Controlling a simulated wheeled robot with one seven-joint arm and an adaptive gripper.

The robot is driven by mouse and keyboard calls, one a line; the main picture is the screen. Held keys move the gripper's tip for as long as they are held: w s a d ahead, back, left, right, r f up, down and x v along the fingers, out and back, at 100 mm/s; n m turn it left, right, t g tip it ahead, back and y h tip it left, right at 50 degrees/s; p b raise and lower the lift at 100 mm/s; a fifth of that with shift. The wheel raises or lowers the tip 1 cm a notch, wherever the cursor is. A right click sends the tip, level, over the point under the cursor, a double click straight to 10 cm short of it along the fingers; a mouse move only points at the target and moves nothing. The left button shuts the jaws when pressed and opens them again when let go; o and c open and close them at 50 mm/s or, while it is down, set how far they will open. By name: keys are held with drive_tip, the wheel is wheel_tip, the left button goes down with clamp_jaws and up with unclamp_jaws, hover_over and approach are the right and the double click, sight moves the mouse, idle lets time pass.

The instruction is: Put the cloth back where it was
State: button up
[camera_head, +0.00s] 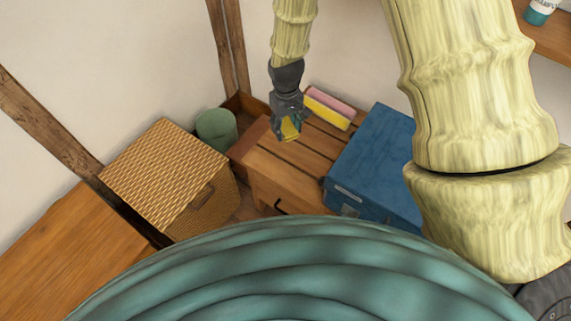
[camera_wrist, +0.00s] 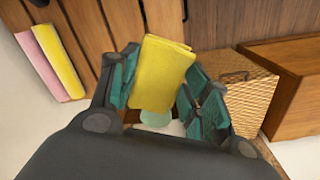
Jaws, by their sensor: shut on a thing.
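A yellow folded cloth (camera_wrist: 163,72) is held between the teal-padded fingers of my gripper (camera_wrist: 160,85) in the wrist view. In the head view, my gripper (camera_head: 288,122) hangs over the left part of the slatted wooden bench top (camera_head: 275,160), with a small part of the cloth (camera_head: 291,132) showing below it. I cannot tell whether the cloth touches the wood. A pink and yellow pair of flat pieces (camera_head: 329,106) lies at the bench's back edge, right of my gripper. It also shows at the left of the wrist view (camera_wrist: 50,62).
A blue case (camera_head: 374,160) covers the bench's right side. A wicker box (camera_head: 163,172), a green bin (camera_head: 214,126) and a wooden crate (camera_head: 243,103) stand to the left. A wooden surface (camera_head: 75,255) is at lower left. Bare slats show around my gripper.

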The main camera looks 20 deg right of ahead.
sight(286, 160)
drive_tip(key=shift+w+d+f+n+b, duration=0.2)
drive_tip(key=shift+w+f+n+b, duration=0.65)
drive_tip(key=shift+f+b, duration=2.65)
drive_tip(key=shift+w+d+f+n+b, duration=0.25)
drive_tip(key=shift+w+f+n+b, duration=0.6)
drive_tip(key=shift+f+b, duration=2.65)
drive_tip(key=shift+w+d+f+n+b, duration=0.2)
drive_tip(key=shift+w+f+n+b, duration=0.65)
drive_tip(key=shift+f+b, duration=2.65)
drive_tip(key=f+p, duration=0.1)
drive_tip(key=f, duration=0.1)
drive_tip(key=f+p, duration=0.1)
drive_tip(key=shift+s+n+p, duration=0.25)
drive_tip(key=shift+p, duration=0.1)
drive_tip(key=o, duration=1)
drive_tip(key=shift+r, duration=0.15)
wheel_tip(286, 160, up, 12)
drive_tip(key=shift+r+p, duration=0.1)
drive_tip(key=shift+p, duration=0.8)
